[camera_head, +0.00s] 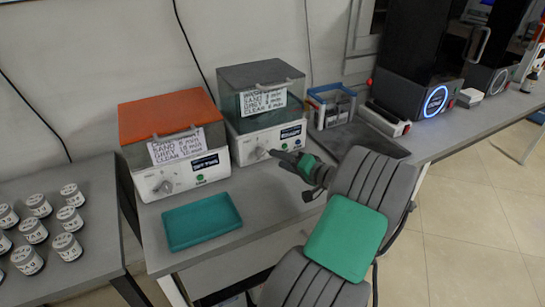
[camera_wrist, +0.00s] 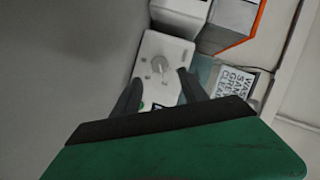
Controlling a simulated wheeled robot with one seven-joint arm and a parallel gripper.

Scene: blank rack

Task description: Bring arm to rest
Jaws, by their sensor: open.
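My gripper (camera_head: 282,158) is at the end of my grey and green arm, in front of the machine with the grey lid (camera_head: 258,105), close to its white front panel. In the wrist view my gripper (camera_wrist: 158,88) shows two dark fingers spread apart with nothing between them. The white panel with its knob (camera_wrist: 158,64) lies beyond the fingertips. I cannot tell whether the fingers touch the panel. My arm reaches out over the front edge of the bench.
An orange-lidded machine (camera_head: 169,125) stands on the left, with an empty teal tray (camera_head: 201,222) before it. Several lidded jars (camera_head: 67,246) stand on the left table. A blue-edged container (camera_head: 330,105) and a black machine with a lit ring (camera_head: 420,60) stand right. Floor (camera_head: 460,235) is clear at right.

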